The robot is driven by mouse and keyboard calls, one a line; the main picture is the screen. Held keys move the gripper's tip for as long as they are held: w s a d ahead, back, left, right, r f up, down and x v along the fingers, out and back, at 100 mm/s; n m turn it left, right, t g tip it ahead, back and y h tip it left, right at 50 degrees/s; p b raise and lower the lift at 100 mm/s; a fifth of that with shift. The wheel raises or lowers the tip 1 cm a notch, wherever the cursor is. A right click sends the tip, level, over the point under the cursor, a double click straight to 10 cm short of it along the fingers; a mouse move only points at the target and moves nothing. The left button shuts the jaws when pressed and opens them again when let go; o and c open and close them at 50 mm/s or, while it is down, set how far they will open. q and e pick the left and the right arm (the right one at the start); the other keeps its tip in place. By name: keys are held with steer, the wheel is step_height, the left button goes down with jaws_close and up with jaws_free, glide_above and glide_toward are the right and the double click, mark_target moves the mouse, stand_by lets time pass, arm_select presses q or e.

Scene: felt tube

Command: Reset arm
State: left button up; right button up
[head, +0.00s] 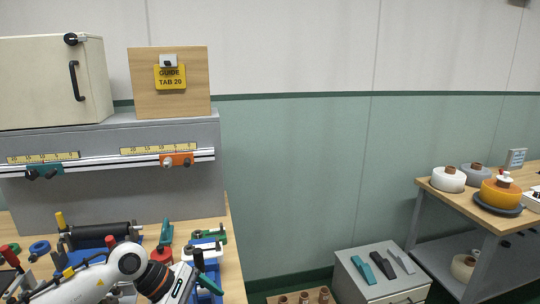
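My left arm comes in from the bottom left, low over the wooden bench (233,262). Its white wrist has a dark section with an orange ring. My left gripper (180,286) is at the bottom of the view, among the fixtures on the bench. Its fingertips are not clear, so I cannot tell whether it is open or holds anything. My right arm and gripper are not in view.
Around my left arm lie a black roller (100,234), a blue and white fixture (206,250), a red base (161,254) and green clamps (166,232). A grey cabinet (330,262) stands right of the bench. A table (478,208) with spools stands far right.

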arm_select(q)
steer(key=s+d+r+n+h, duration=0.3)
steer(key=d+h, duration=0.3)
steer(key=d, duration=0.3)
step_height(320, 180, up, 8)
steer(key=d+n+t+h, duration=0.3)
steer(key=n+t+h, duration=0.2)
steer(key=n+t, duration=0.55)
steer(key=w+a+f+n+t+y, duration=0.25)
steer(key=a+n+t+y, duration=0.65)
steer(key=n, duration=1.2)
steer(key=s+a+f+n+g+y, duration=0.4)
steer(key=a+f+n+g+y, duration=0.3)
steer(key=f+n+y, duration=0.4)
steer(key=s+a+f+n+g+h, duration=0.1)
steer(key=s+a+f+n+g, duration=0.1)
steer(key=s+f+n+g, duration=0.6)
steer(key=s+a+f+n+g, duration=0.1)
steer(key=s+f+g, duration=0.1)
steer(key=s+f, duration=0.95)
steer(key=f, duration=0.9)
steer(key=s+f, duration=0.2)
steer(key=f, duration=0.9)
steer(key=s+a+f+g, duration=0.2)
steer(key=s+a+f, duration=0.1)
steer(key=s+f, duration=1.3)
steer(key=shift+s+f, duration=0.15)
steer(key=shift+s, duration=0.05)
